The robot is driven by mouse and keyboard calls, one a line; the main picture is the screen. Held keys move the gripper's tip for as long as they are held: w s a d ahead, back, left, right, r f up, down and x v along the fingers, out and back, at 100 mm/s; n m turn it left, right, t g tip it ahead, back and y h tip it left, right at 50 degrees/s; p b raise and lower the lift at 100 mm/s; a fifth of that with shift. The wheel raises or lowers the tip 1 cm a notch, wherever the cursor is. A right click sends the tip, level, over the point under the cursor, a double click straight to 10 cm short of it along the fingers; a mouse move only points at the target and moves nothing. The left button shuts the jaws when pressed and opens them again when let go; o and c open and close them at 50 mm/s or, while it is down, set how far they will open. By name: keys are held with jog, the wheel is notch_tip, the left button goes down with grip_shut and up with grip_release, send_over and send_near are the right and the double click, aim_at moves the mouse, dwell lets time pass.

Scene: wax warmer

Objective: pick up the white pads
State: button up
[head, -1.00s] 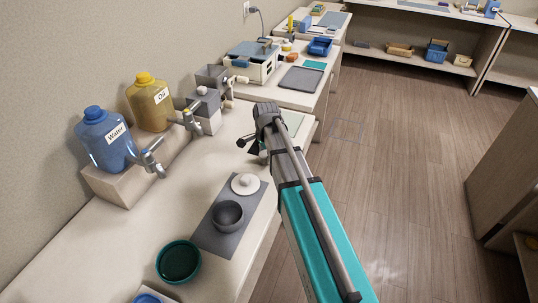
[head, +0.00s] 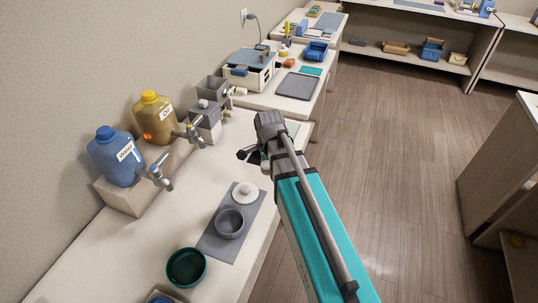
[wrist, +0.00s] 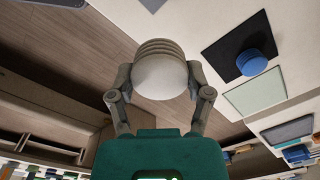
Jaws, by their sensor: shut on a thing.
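A ridged stack of round white pads (wrist: 160,72) sits between the two fingers of my gripper (wrist: 160,88) in the wrist view. The fingers touch it from both sides, and its pale flat face is toward the camera. It appears held clear of the surfaces around it. In the head view my gripper (head: 250,155) is over the counter, beyond the grey mat. My own arm hides most of it there, and I cannot make out the pads.
A grey mat (head: 213,246) holds a grey bowl (head: 229,222) and a white lidded piece (head: 245,193). A dark green bowl (head: 187,267) stands nearer. Water (head: 113,157) and oil (head: 153,112) dispensers line the wall. Open floor (head: 390,150) lies to the right.

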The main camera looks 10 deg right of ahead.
jog(key=shift+s+a+r+p, duration=0.1)
jog(key=shift+s+r+p, duration=0.2)
jog(key=shift+s, duration=0.45)
jog(key=shift+s+a+r+p, duration=0.15)
jog(key=shift+s+r, duration=0.2)
jog(key=shift+s, duration=0.35)
jog(key=shift+s+d+r+p, duration=0.1)
jog(key=shift+s+r+p, duration=0.2)
jog(key=shift+s, duration=0.45)
jog(key=shift+a, duration=0.1)
